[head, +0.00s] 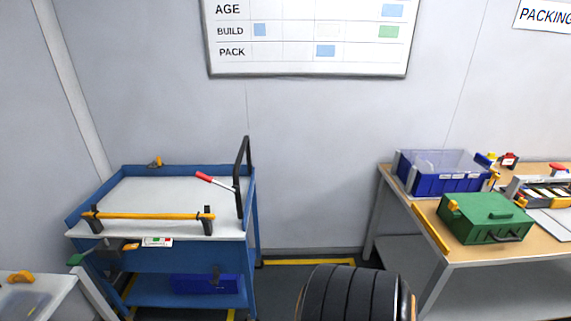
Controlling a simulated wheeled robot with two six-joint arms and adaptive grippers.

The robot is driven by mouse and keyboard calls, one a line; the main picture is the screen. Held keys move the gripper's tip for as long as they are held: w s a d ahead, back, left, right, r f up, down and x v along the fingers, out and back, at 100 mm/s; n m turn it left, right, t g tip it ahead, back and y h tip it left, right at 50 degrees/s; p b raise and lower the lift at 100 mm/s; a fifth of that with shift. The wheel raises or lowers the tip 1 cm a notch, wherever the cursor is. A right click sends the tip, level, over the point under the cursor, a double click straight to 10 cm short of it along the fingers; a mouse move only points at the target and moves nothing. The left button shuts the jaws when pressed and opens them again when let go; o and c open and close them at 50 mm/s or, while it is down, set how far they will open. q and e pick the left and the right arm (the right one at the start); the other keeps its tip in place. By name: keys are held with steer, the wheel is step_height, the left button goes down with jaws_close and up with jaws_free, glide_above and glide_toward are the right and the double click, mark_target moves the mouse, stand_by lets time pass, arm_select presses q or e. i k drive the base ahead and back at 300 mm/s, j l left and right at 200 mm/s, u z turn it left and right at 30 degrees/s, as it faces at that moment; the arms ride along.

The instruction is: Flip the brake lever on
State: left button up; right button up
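A blue cart (247,225) with a pale top stands at the left. A lever with a red grip (204,176) sticks out at the cart's right side, beside a black upright handle (243,165); its grip points up and to the left. A small green-ended part (77,259) shows at the cart's front left, near a label with green and red marks (157,242). I cannot tell for certain which of these is the brake lever. Neither of my grippers is in view.
A yellow bar (150,216) crosses the cart's front. A black ribbed shape (350,295), probably mine, fills the lower middle. At right, a bench (462,253) holds a blue bin (440,183) and a green case (485,215). Floor shows between cart and bench.

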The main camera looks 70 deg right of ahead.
mark_target(234, 188)
steer(key=z, duration=1.55)
